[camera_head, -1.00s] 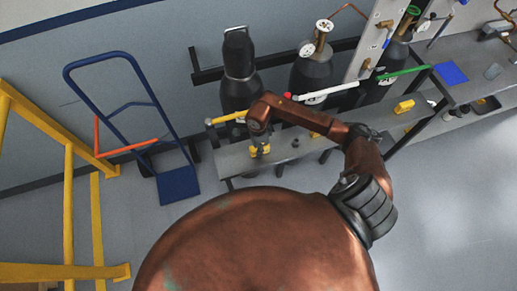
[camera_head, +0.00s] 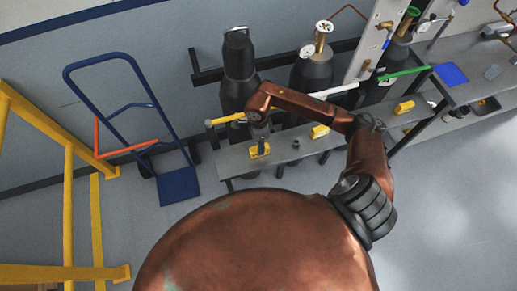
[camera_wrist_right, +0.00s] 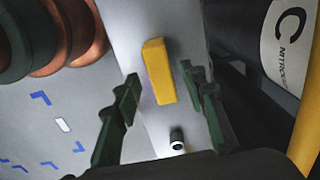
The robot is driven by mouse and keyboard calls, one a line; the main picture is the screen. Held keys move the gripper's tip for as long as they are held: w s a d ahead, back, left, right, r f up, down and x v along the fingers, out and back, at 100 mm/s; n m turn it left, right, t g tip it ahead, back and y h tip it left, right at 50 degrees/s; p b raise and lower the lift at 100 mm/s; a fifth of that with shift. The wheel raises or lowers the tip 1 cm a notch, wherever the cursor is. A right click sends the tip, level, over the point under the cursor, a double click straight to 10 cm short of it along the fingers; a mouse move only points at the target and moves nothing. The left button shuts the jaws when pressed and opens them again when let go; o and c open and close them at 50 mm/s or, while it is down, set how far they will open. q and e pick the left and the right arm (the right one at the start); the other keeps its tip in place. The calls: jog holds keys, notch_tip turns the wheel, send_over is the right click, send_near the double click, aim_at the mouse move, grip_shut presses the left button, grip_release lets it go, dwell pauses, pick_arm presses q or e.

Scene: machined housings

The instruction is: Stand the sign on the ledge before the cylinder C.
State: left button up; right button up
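The yellow sign (camera_head: 262,152) is on the grey ledge (camera_head: 228,160), near its left end in the head view. In the right wrist view the sign (camera_wrist_right: 158,72) is on the pale ledge (camera_wrist_right: 133,28). My right gripper (camera_wrist_right: 160,78) is open, with a dark finger on each side of the sign and visible gaps between. In the head view my right gripper (camera_head: 259,144) is over the sign and partly covers it. Cylinder C (camera_wrist_right: 290,45) shows its letter label beside the ledge. The leftmost dark cylinder (camera_head: 239,62) stands behind the sign; its label is hidden. My left gripper is out of view.
Other yellow pieces (camera_head: 319,131) (camera_head: 404,107) sit farther right on the ledge. A small dark knob (camera_head: 296,143) is near the sign. A yellow bar (camera_head: 228,119) crosses before the left cylinder. A blue hand truck (camera_head: 178,186) stands left of the ledge.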

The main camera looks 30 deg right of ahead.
notch_tip(320, 180, up, 6)
jog(key=shift+r, duration=0.2)
dwell(0.5)
